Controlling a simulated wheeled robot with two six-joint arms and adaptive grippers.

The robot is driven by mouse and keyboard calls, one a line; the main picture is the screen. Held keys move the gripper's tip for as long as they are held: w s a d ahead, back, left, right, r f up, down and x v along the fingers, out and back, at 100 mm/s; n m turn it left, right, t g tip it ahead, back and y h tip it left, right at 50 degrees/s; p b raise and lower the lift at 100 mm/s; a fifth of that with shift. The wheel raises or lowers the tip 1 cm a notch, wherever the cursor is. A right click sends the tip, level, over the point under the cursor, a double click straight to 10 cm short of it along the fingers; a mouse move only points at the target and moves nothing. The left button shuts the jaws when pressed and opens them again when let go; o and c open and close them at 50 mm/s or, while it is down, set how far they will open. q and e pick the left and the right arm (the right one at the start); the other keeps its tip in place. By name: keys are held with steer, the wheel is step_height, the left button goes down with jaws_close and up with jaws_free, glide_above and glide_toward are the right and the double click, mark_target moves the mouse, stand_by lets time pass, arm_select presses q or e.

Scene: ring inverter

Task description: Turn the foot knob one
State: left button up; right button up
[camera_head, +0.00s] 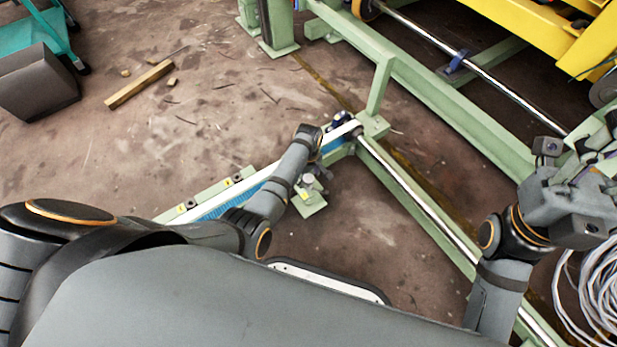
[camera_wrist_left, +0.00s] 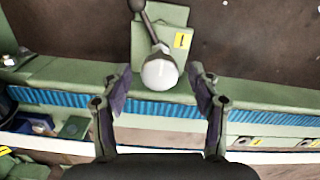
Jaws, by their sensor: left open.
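The foot knob (camera_wrist_left: 160,72) is a pale rounded head with a dark lever rod running up from it. It stands by a green foot plate (camera_wrist_left: 172,38) with a yellow label marked 1. In the left wrist view my left gripper (camera_wrist_left: 162,84) is open, with one finger on each side of the knob and visible gaps between. In the head view the foot plate (camera_head: 309,206) lies beside the green beam, just below my left wrist; the fingers are hard to make out there. My right gripper (camera_head: 596,146) is at the right edge, away from the knob; its finger state is unclear.
A green beam with a blue strip (camera_head: 220,207) runs beside the foot. A long shiny rod (camera_head: 415,198) and green frame lie to the right. Coiled cable (camera_head: 598,290) lies at lower right. A wooden block (camera_head: 140,84) lies on open floor at upper left.

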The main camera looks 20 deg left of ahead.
arm_select(q)
steer(key=c, duration=1.2)
steer(key=shift+r, duration=0.1)
